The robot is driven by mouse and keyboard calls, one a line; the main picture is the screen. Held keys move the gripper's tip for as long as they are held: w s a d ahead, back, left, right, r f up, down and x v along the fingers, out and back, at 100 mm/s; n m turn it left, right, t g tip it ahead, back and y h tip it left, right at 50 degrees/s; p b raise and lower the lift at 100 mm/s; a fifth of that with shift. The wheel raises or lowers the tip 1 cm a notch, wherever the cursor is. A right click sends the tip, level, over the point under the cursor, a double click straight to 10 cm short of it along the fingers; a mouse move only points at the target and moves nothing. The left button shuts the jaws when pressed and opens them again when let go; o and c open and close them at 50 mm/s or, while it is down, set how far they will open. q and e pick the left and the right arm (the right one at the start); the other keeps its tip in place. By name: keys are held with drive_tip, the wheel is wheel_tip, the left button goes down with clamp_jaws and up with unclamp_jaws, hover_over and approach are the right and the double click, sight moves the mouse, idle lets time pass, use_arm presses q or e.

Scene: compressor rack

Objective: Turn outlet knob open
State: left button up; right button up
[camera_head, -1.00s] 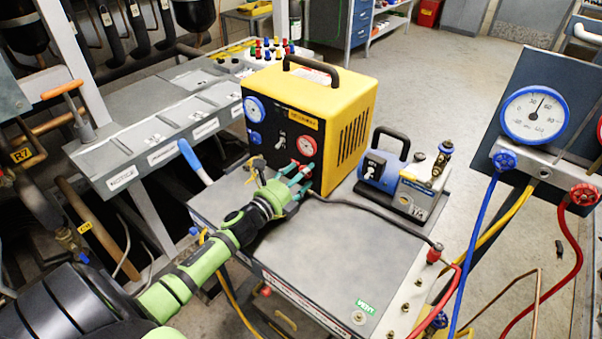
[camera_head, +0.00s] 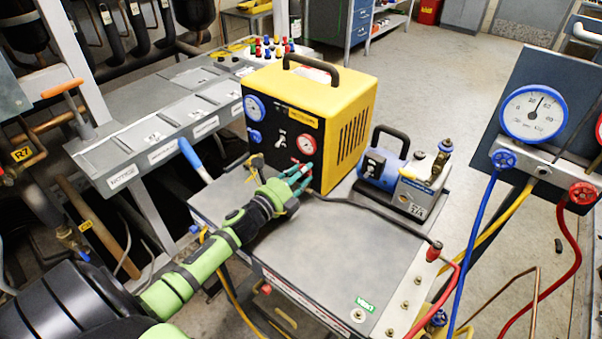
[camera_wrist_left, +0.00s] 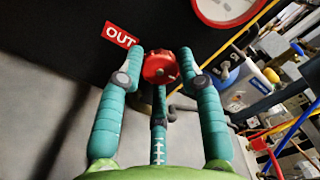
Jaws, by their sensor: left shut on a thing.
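The red outlet knob (camera_wrist_left: 161,67) is on the black front of the yellow recovery machine (camera_head: 352,95), beside a red "OUT" label (camera_wrist_left: 119,35) in the left wrist view. My left gripper (camera_head: 303,178) reaches the lower right of that front in the head view. Its teal fingers are closed around the knob, one on each side, with a third finger below it in the left wrist view. In the head view the fingers mostly hide the knob. My right gripper is not in view.
A red-rimmed gauge (camera_head: 306,145) sits just above the knob. A blue vacuum pump (camera_head: 382,169) stands to the right on the grey cart top (camera_head: 330,260). A black hose (camera_head: 375,208) crosses the cart. The cart's front area is clear.

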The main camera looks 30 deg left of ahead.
use_arm(q)
drive_tip(key=shift+a+r+n+p, duration=0.1)
drive_tip(key=shift+n+p, duration=0.8)
drive_tip(key=shift+n, duration=2.95)
drive_tip(key=shift+r+n+p, duration=0.1)
drive_tip(key=shift+n+p, duration=0.75)
drive_tip(key=shift+n, duration=3)
drive_tip(key=shift+f, duration=0.1)
drive_tip(key=o, duration=1.1)
drive_tip(key=shift+o, duration=0.2)
drive_tip(key=shift+f, duration=0.1)
